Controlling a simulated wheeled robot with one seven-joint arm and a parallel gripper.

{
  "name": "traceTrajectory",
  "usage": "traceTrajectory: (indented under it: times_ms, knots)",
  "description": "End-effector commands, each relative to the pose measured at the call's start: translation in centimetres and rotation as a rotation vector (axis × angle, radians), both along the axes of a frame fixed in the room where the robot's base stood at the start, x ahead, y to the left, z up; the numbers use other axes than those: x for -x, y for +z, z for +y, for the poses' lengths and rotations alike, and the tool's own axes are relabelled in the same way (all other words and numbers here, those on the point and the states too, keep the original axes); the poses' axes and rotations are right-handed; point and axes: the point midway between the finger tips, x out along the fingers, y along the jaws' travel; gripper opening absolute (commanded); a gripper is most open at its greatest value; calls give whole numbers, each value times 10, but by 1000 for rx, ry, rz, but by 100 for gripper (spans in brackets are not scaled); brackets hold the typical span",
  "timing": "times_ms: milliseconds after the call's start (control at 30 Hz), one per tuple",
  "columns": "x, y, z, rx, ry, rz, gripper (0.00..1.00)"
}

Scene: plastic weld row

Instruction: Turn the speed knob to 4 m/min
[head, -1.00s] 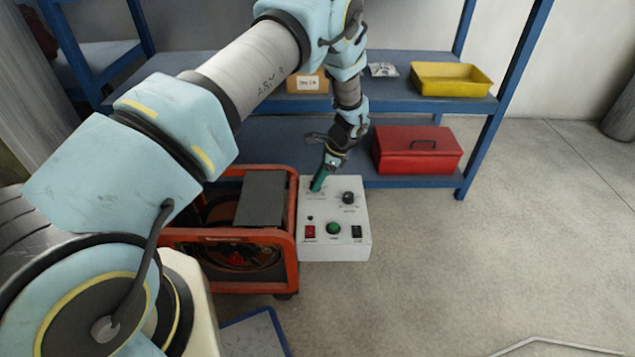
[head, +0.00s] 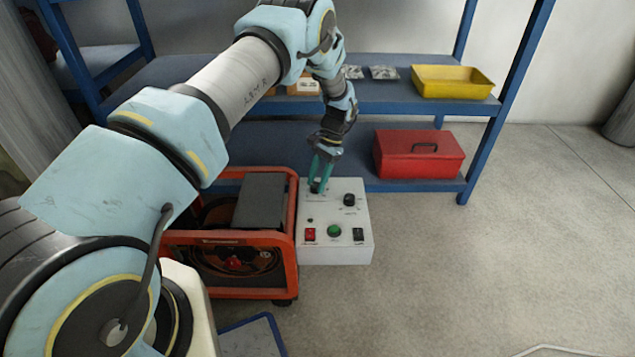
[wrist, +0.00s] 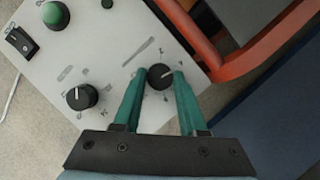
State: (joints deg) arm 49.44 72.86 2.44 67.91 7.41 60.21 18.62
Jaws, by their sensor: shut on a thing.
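The white control box (head: 335,252) has two black knobs on its top. My gripper (head: 318,186) reaches down to the left knob, which its teal fingers mostly hide in the head view. In the wrist view my gripper (wrist: 158,76) is shut on this black knob (wrist: 160,77), one fingertip at each side. The knob's white pointer line and a ring of scale marks show, but the numbers and label are too small to read. The other knob (head: 349,199) stands free to the right; it also shows in the wrist view (wrist: 82,97).
The box also carries a red switch (head: 310,234), a green button (head: 334,231) and a black switch (head: 358,234). An orange-framed machine (head: 291,235) stands close at left. Behind are a blue shelf (head: 480,150), a red toolbox (head: 420,160) and a yellow tray (head: 452,82).

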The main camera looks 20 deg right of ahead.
Motion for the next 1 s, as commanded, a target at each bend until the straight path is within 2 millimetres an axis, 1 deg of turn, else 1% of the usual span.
traceTrajectory:
  times_ms: [267, 700, 733, 967, 1000]
  knots:
    - [0, 0, 0, 0, 64, 0, 0]
    - [0, 0, 0, 0, 72, 1, 0]
    - [0, 0, 0, 0, 72, 1, 44]
    - [0, 0, 0, 0, 70, 0, 70]
    - [0, 0, 0, 0, 70, 0, 70]
